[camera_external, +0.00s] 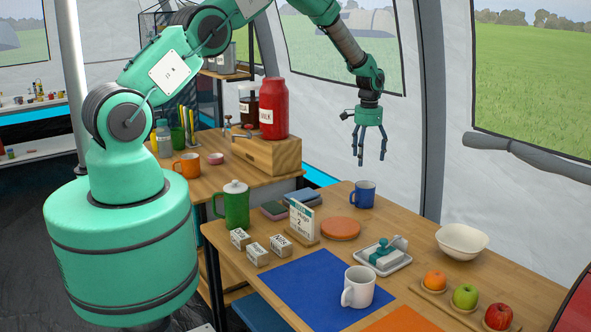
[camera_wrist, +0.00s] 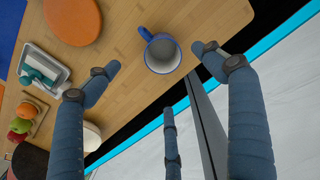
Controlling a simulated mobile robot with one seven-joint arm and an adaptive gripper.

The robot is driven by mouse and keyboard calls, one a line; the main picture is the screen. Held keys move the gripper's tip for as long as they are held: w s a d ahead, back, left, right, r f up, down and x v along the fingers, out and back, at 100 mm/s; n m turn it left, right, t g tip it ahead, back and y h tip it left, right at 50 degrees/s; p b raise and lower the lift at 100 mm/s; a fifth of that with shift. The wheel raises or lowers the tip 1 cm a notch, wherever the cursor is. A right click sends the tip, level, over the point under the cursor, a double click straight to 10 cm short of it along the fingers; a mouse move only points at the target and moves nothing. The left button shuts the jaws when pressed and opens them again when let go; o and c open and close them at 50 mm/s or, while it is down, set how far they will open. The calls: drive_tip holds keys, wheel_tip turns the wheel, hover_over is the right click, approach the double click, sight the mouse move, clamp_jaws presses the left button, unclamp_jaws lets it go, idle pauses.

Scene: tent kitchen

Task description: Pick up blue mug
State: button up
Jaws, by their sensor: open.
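The blue mug (camera_external: 363,194) stands upright near the back edge of the wooden table in the external view. In the wrist view, the blue mug (camera_wrist: 162,53) is seen from above, with its handle towards the upper left and its pale inside empty. My gripper (camera_external: 371,157) hangs above the table, fingers pointing down, higher than the mug and apart from it. In the wrist view, my gripper (camera_wrist: 160,75) has its fingers spread wide with nothing between them. The mug lies beyond the fingertips, near the table edge.
An orange disc (camera_external: 341,229) lies left of the mug, and a tray (camera_external: 384,258) holds a teal-topped item in front. A white bowl (camera_external: 462,241), fruit and a white mug (camera_external: 358,287) on a blue mat (camera_external: 300,288) are further off. The tent wall stands close behind the table.

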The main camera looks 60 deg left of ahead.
hover_over(361, 196)
drive_tip(key=w+a, duration=0.2)
drive_tip(key=w, duration=0.1)
wheel_tip(361, 196, down, 8)
drive_tip(key=shift+d, duration=0.2)
drive_tip(key=shift+s+f, duration=0.15)
drive_tip(key=shift+f, duration=0.1)
drive_tip(key=shift+f, duration=2.45)
drive_tip(key=c, duration=1.3)
